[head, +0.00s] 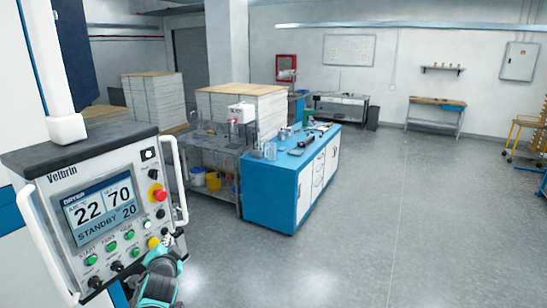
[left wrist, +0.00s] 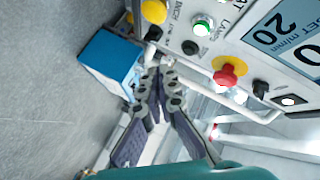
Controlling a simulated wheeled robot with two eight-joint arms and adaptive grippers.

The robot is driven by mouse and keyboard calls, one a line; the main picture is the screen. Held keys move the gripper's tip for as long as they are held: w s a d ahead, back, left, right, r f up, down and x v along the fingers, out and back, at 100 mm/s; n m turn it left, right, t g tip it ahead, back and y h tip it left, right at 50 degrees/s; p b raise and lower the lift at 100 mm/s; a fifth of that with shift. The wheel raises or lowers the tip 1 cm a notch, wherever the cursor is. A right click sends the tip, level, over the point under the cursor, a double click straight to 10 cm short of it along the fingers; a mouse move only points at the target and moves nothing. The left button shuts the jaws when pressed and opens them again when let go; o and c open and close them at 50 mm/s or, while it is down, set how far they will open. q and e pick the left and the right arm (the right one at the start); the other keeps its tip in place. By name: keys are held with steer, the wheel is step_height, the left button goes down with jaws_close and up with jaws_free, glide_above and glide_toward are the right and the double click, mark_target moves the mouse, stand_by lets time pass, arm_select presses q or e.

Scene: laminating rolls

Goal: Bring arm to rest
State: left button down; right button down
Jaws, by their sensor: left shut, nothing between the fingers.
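My left gripper (head: 168,239) is shut and empty at the lower right corner of the Velbrin control panel (head: 75,180). Its teal and black wrist comes up from the bottom edge. In the left wrist view the closed grey fingers (left wrist: 155,78) point up toward the panel's edge, and I cannot tell whether they touch it. The panel's display (head: 100,208) reads 22, 70 and STANDBY 20. A red stop button (head: 158,193) on a yellow base sits on its right side, also seen in the left wrist view (left wrist: 228,75). My right gripper is not in view.
A white handle (head: 178,185) runs down the panel's right side. A blue workbench (head: 270,195) with tools stands at the centre, beside a grey shelf table (head: 212,165) with buckets. Paper stacks (head: 152,97) stand behind. The grey floor (head: 420,230) at right is clear.

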arm_select(q)
steer(key=s+d+f+n+g+h+b, duration=0.2)
steer(key=s+d+f+b, duration=0.4)
steer(key=f, duration=0.6)
steer(key=s+d+f+n+g+h+b, duration=0.2)
steer(key=s+d+f+b, duration=0.4)
steer(key=s+f+b, duration=0.4)
steer(key=s+d+f+n+g+h+b, duration=0.1)
steer(key=s+d+f+b, duration=0.6)
steer(key=f, duration=0.8)
steer(key=s+n+g+b, duration=0.1)
steer(key=s+b, duration=0.1)
steer(key=s, duration=0.1)
steer(key=shift+s+f+g+h, duration=0.15)
steer(key=shift+f+g+h, duration=0.25)
